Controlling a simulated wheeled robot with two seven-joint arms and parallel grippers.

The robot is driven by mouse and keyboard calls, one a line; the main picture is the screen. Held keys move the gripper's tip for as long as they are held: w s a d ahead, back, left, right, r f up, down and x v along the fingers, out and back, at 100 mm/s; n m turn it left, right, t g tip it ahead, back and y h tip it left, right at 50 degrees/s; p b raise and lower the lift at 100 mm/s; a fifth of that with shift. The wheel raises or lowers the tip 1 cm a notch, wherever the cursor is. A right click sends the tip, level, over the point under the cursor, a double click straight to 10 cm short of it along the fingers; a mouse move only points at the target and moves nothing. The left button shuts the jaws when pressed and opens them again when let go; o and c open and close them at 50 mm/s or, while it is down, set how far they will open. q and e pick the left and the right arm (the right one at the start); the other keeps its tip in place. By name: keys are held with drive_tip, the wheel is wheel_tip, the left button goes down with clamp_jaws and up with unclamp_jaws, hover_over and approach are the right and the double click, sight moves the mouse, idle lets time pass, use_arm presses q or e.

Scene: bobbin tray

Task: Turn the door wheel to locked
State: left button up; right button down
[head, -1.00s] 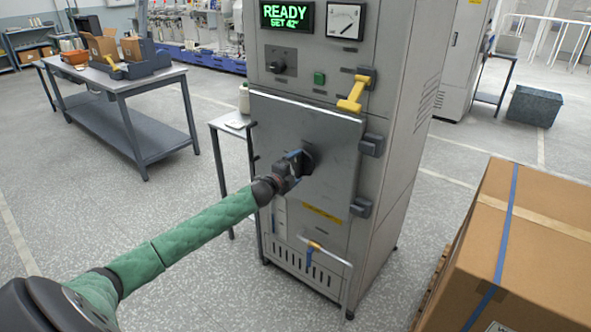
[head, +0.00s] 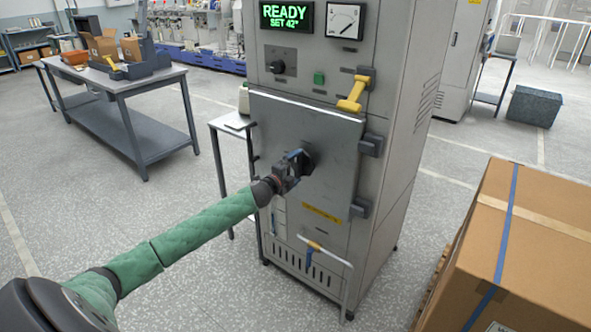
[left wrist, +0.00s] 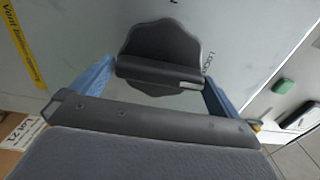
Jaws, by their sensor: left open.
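The door wheel is a dark, lobed knob with a raised grip bar, mounted on the grey cabinet door (head: 272,120). In the left wrist view the wheel (left wrist: 160,50) is in full sight, with lettering on the door at its right. My left gripper (head: 298,160) is at the wheel and partly covers it in the head view. In the left wrist view its blue fingers (left wrist: 152,88) stand apart, one at each end of the grip bar. I cannot tell whether they touch it. My right gripper is not in view.
The cabinet's display (head: 286,17) reads READY, SET 42. A yellow handle (head: 352,94) sits at the door's upper right. A large cardboard box (head: 545,240) stands close on the right, and a small side table (head: 233,125) stands left of the cabinet. Open floor lies at the left.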

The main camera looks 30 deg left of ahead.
use_arm(q)
drive_tip(key=shift+s+f, duration=0.1)
drive_tip(key=shift+s, duration=0.6)
drive_tip(key=s+b, duration=0.1)
drive_tip(key=s, duration=0.5)
drive_tip(key=shift+a+b, duration=0.3)
drive_tip(key=shift+b, duration=0.05)
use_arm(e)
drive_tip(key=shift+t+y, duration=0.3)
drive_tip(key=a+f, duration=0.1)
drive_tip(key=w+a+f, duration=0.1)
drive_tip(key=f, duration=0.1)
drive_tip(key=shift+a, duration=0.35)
use_arm(q)
drive_tip(key=shift+s, duration=0.1)
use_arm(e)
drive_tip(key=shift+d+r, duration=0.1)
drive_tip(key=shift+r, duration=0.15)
